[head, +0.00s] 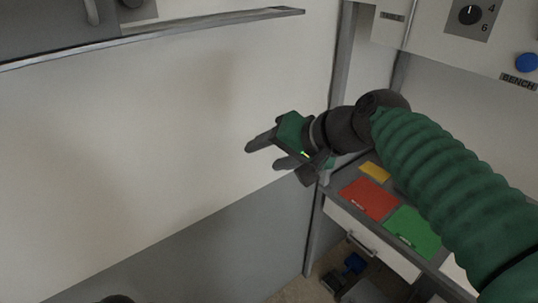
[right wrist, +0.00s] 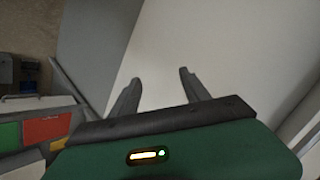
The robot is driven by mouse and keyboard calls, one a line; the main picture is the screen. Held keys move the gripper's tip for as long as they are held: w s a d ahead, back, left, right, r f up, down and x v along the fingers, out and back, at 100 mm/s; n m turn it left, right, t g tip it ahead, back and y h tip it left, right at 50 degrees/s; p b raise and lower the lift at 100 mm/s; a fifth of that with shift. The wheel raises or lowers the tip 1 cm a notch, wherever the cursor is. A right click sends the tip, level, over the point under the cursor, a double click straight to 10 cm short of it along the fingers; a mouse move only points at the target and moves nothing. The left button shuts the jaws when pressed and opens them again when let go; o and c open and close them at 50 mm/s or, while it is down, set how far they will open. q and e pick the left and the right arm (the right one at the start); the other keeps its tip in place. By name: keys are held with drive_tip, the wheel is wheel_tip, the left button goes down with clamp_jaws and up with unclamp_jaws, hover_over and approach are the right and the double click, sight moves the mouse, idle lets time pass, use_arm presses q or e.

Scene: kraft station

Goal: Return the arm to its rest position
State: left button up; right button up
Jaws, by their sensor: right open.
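My right arm (head: 440,175) comes in from the right in the head view, in a green ribbed sleeve. My right gripper (head: 262,155) is open and empty, held in the air in front of a pale wall panel. In the right wrist view its two dark fingers (right wrist: 157,88) stand apart with nothing between them. My left gripper does not show in either view.
A bench at the right holds a red panel (head: 368,198), a green panel (head: 412,231) and a yellow panel (head: 375,172). A drawer (head: 372,238) is below. A metal shelf edge (head: 215,20) runs along the upper left. A control panel with a knob (head: 470,14) is at upper right.

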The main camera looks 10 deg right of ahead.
drive_tip(key=shift+f, duration=0.1)
drive_tip(key=s+d+f+n+g+h+b, duration=0.1)
drive_tip(key=s+d+f+g+h+b, duration=0.2)
drive_tip(key=f, duration=1.1)
drive_tip(key=s+d+f+h+b, duration=0.1)
drive_tip(key=s+d+f+b, duration=0.2)
drive_tip(key=f, duration=1)
drive_tip(key=s+d+f+n+g+h, duration=0.1)
drive_tip(key=s+d+f, duration=0.1)
drive_tip(key=s+f, duration=0.3)
drive_tip(key=s+d+f+n+g+h+b, duration=0.1)
drive_tip(key=s+d+f+n, duration=0.1)
drive_tip(key=s+f, duration=0.4)
wheel_tip(320, 180, down, 4)
drive_tip(key=shift+d+f, duration=0.1)
drive_tip(key=shift+d, duration=0.55)
